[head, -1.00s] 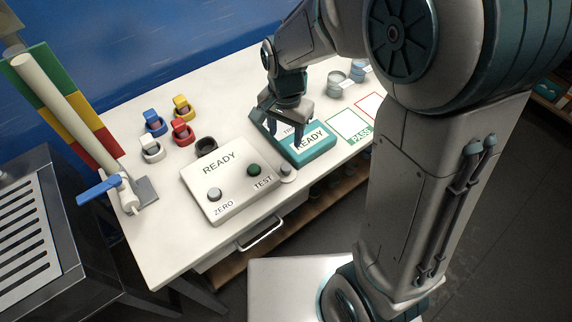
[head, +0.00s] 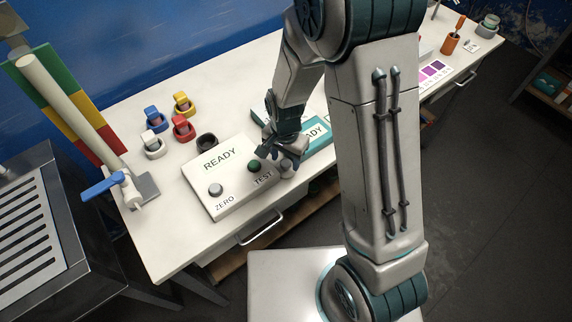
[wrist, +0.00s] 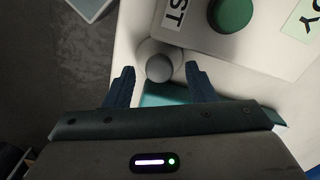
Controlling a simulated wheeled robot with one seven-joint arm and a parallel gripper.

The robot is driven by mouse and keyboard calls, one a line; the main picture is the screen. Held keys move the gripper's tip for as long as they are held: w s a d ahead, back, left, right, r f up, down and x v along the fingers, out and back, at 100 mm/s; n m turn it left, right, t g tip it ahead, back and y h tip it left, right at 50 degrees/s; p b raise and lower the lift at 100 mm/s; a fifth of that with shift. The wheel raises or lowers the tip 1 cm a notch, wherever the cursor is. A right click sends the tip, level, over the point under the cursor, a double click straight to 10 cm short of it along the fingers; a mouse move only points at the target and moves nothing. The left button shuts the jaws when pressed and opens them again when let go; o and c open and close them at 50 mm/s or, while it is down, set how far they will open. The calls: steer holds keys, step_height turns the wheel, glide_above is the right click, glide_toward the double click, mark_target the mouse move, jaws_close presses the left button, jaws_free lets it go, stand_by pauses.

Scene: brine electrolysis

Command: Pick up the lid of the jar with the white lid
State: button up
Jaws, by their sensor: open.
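My gripper (head: 279,160) is open above the front part of the table, at the right edge of the white READY box. In the wrist view its two fingertips (wrist: 159,68) lie on either side of a small round thing (wrist: 159,66) with a grey top and a pale rim. It is not gripped. In the head view this thing (head: 287,168) is partly behind the gripper. I cannot tell whether it is the white-lidded jar. No clearly white-lidded jar shows elsewhere. A greenish jar (head: 489,24) stands far right.
The white box (head: 222,185) with its green button (wrist: 231,13) is close to the gripper. A teal box (head: 318,136) stands just behind it. My arm hides the table's middle right.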

steer(key=shift+f, duration=1.2)
steer(key=c, duration=1)
steer(key=shift+r, duration=0.1)
